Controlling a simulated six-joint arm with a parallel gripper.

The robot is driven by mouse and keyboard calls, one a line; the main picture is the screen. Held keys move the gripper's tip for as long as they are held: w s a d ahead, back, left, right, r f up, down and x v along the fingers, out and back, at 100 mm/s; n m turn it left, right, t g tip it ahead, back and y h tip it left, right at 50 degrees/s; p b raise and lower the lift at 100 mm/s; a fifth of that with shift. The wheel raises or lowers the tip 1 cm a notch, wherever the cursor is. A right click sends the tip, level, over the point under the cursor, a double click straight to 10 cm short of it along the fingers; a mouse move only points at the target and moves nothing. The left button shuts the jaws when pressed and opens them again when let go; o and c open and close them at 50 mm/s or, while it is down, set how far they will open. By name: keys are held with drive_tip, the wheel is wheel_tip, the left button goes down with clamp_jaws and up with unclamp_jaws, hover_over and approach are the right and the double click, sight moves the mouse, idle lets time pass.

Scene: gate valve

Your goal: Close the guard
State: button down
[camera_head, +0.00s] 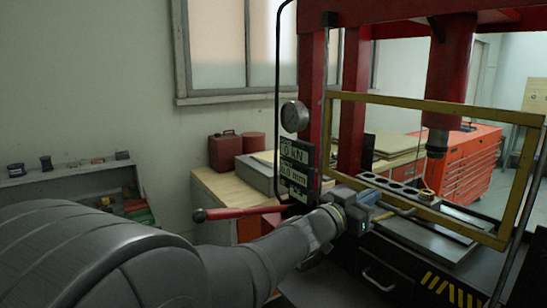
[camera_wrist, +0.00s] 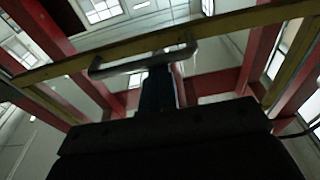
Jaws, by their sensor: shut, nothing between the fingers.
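The guard is a yellow frame (camera_head: 440,107) around a clear panel at the front of the red press. Its lower bar runs just above the press bed in the head view. A grey bar handle (camera_wrist: 120,67) is fixed to the guard's yellow bar (camera_wrist: 220,25) in the wrist view. My gripper (camera_head: 377,196) is at the lower left part of the guard. Its shut fingers (camera_wrist: 160,72) reach up to the handle in the wrist view and hold nothing. I cannot tell whether they touch the handle.
A red lever (camera_head: 240,212) sticks out left of the press. A gauge (camera_head: 295,116) and a readout panel (camera_head: 295,165) hang on the left post. The press ram (camera_head: 447,80) is above the bed, behind the guard. A red tool cabinet (camera_head: 470,160) stands farther back.

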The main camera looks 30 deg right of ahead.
wheel_tip(320, 180, down, 12)
drive_tip(key=shift+f, duration=0.15)
idle(0.4)
wheel_tip(320, 180, up, 5)
drive_tip(key=a+f, duration=0.1)
drive_tip(key=a, duration=0.8)
drive_tip(key=shift+f, duration=0.3)
drive_tip(key=d+f, duration=0.2)
drive_tip(key=d, duration=0.7)
drive_tip(key=shift+f, duration=0.25)
